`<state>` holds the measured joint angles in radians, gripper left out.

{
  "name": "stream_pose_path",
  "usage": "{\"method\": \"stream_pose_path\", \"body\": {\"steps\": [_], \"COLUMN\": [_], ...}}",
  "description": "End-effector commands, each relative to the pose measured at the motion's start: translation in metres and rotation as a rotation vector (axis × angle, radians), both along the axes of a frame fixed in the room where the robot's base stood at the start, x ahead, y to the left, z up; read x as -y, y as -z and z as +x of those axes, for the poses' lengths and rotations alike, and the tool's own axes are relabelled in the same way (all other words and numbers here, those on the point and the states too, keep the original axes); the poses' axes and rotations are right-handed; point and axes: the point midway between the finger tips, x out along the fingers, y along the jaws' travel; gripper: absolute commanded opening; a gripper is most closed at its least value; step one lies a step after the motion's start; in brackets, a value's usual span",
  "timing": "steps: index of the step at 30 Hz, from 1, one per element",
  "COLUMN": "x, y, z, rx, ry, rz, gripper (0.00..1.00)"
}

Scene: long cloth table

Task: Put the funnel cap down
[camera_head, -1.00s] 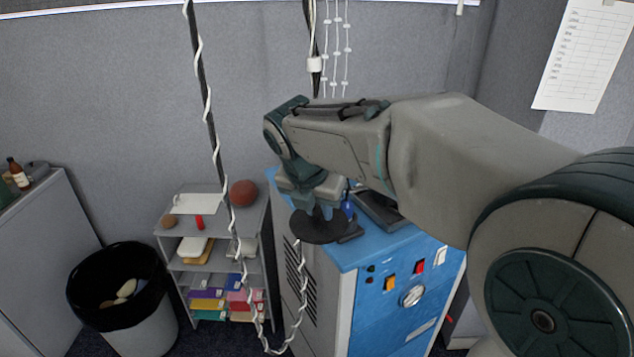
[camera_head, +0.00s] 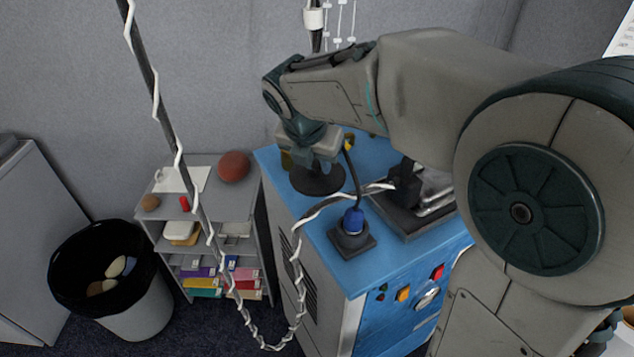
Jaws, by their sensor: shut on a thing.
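The funnel cap, seemingly the dark round disc (camera_head: 318,184) with a raised middle, is level under my gripper (camera_head: 316,165). My gripper points down and is shut on the cap's middle; its fingertips are partly hidden. The cap is at the back left of the blue cabinet top (camera_head: 385,262), near its left edge. I cannot tell whether it touches the top or hangs just above it.
A blue fitting on a dark square base (camera_head: 352,232), with a black cable, stands in front of the cap. A dark tray-like device (camera_head: 415,222) is to its right. A cable wrapped in white (camera_head: 165,105) hangs at left. A shelf (camera_head: 223,190) and bin (camera_head: 140,310) stand left.

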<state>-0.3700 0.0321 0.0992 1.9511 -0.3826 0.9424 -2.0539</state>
Motion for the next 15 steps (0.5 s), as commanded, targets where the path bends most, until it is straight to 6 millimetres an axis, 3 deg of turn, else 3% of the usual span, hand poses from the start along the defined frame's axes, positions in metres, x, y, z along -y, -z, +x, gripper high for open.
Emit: {"method": "stream_pose_path", "body": {"steps": [15], "x": [0.0], "y": [0.06], "z": [0.0], "rx": [-0.002], "ry": [0.0], "rz": [0.0], "gripper": [0.0]}}
